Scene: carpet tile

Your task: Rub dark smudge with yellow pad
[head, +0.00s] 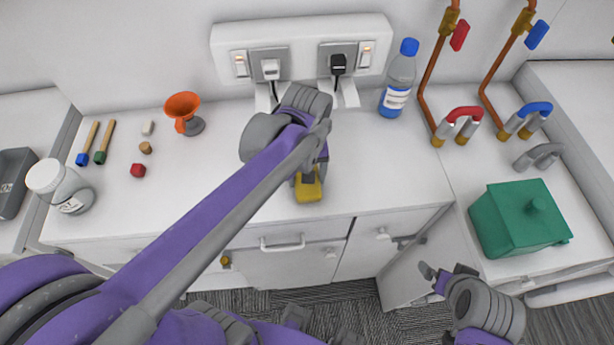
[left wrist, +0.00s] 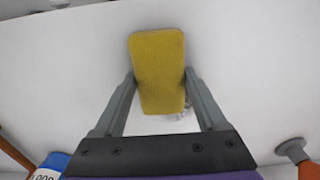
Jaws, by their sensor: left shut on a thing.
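The yellow pad (head: 308,188) is at the front part of the white counter (head: 390,170). My left gripper (head: 308,172) is shut on it from above. In the left wrist view the pad (left wrist: 158,70) sits between the two grey fingers, over the white surface. Whether it touches the counter is hard to tell. A small greyish mark (left wrist: 184,112) shows beside the pad's lower right edge. No clear dark smudge shows; the pad and my arm may hide it. My right gripper (head: 436,273) is low, in front of the counter, away from the pad; its jaw opening is unclear.
A blue-capped bottle (head: 398,80) stands at the back right, below a wall socket panel (head: 300,50). A green box (head: 515,220) stands on the right surface.

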